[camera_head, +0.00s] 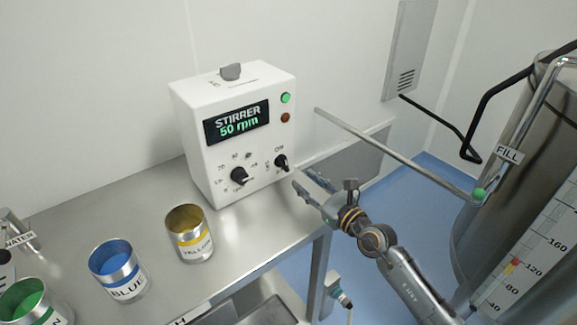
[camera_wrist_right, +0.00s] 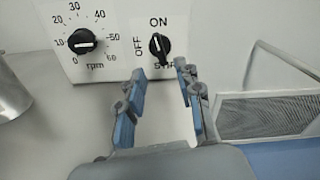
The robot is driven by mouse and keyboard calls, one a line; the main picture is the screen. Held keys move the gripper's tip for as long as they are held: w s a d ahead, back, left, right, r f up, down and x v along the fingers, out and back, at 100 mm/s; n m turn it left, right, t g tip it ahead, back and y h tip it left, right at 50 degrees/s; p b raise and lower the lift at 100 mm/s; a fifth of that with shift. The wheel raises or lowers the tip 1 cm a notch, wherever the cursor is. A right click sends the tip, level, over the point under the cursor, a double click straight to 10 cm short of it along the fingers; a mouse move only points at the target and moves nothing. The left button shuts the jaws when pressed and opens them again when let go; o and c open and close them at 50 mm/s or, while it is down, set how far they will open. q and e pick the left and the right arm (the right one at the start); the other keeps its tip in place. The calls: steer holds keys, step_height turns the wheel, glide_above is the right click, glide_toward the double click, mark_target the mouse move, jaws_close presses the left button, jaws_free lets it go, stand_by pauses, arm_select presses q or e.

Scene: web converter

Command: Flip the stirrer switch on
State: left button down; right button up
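The white stirrer box (camera_head: 243,160) stands on the steel table. Its display (camera_head: 238,122) is lit and reads "STIRRER 50 rpm". The black stirrer switch (camera_head: 281,163) is on the front's lower right. In the right wrist view the switch (camera_wrist_right: 159,47) stands roughly upright, its handle towards ON rather than OFF. My right gripper (camera_head: 304,181) is open and empty, just in front of and below the switch, apart from it. In the right wrist view its fingertips (camera_wrist_right: 162,76) are spread below the switch. My left gripper is out of view.
The rpm dial (camera_wrist_right: 82,41) is left of the switch. A green lamp (camera_head: 285,98) looks lit above a dark red one (camera_head: 285,118). Yellow (camera_head: 190,236), blue (camera_head: 118,272) and green (camera_head: 30,305) cans stand left. A steel tank (camera_head: 525,190) is at right.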

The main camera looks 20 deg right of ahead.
mark_target(287, 166)
steer(key=x, duration=0.8)
steer(key=shift+c, duration=0.2)
jaws_close()
